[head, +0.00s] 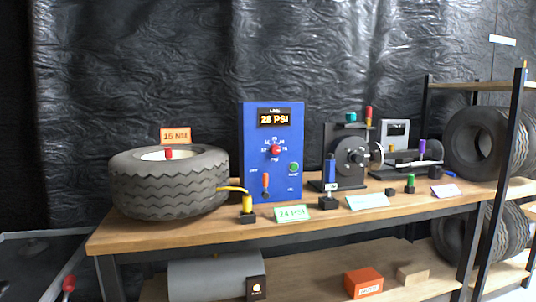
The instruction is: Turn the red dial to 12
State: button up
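The red dial (276,150) is on the front of a blue upright control box (271,185) on the workbench. Small white marks surround the dial, too small to read surely, and its pointer direction cannot be made out. A display (274,118) above it seems to read 28 PSI. Below the dial are an orange-handled lever (265,183) at left and a green button (294,168) at right. My gripper is not in view.
A tire (170,185) lies flat on the wooden bench (140,236) left of the box. A yellow-topped fitting (248,207) and a 24 PSI card (292,213) stand in front. A black machine (346,160) is at right. Shelving with tires (475,145) stands far right.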

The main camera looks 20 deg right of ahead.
aim_at(275, 149)
jog(key=z, duration=0.05)
jog(key=k, duration=0.5)
jog(key=u, duration=0.55)
jog(key=i, duration=0.75)
jog(key=z, duration=0.45)
jog(key=i, duration=0.75)
jog(key=z, duration=0.65)
